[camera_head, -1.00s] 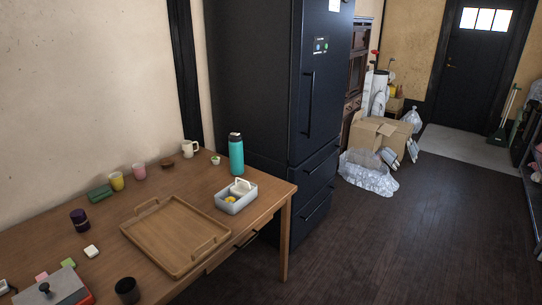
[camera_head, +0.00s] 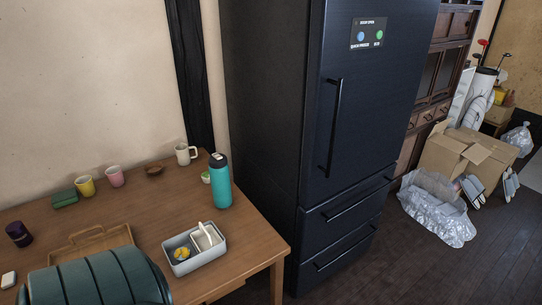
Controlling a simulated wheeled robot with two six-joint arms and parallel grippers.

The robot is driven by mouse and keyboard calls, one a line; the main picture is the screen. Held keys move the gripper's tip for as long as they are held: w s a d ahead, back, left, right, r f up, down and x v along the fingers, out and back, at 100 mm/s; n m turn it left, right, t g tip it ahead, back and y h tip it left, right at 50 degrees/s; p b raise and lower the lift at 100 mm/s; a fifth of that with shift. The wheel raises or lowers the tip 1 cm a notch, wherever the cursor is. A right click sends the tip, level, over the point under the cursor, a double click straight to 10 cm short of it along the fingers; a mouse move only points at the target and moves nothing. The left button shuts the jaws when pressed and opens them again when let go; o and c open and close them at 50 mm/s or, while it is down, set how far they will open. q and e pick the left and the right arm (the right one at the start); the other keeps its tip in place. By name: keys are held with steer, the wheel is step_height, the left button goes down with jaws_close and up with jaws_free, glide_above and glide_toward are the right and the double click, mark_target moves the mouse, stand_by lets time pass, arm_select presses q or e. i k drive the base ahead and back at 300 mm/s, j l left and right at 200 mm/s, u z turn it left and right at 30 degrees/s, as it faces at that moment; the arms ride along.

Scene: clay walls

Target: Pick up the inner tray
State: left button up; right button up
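A light grey open box (camera_head: 192,265) stands on the wooden table near its right edge. A small white inner tray (camera_head: 208,241) sits inside the box at its right end, with a pale upright piece sticking up from it. A round yellow item (camera_head: 182,254) lies in the left part of the box. Neither of my grippers is in view.
A teal bottle (camera_head: 220,182) stands just behind the box. A white mug (camera_head: 183,153), a pink cup (camera_head: 116,176), a yellow cup (camera_head: 86,187) and a green block (camera_head: 65,198) line the back. A dark fridge (camera_head: 335,130) stands right of the table (camera_head: 150,219).

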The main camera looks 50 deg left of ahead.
mark_target(206, 237)
steer(key=i+u, duration=0.1)
steer(key=i, duration=0.5)
steer(key=i+l, duration=0.1)
steer(key=i, duration=0.55)
steer(key=i+l+u, duration=0.15)
steer(key=i, duration=0.45)
steer(key=i+u, duration=0.15)
steer(key=u, duration=1.95)
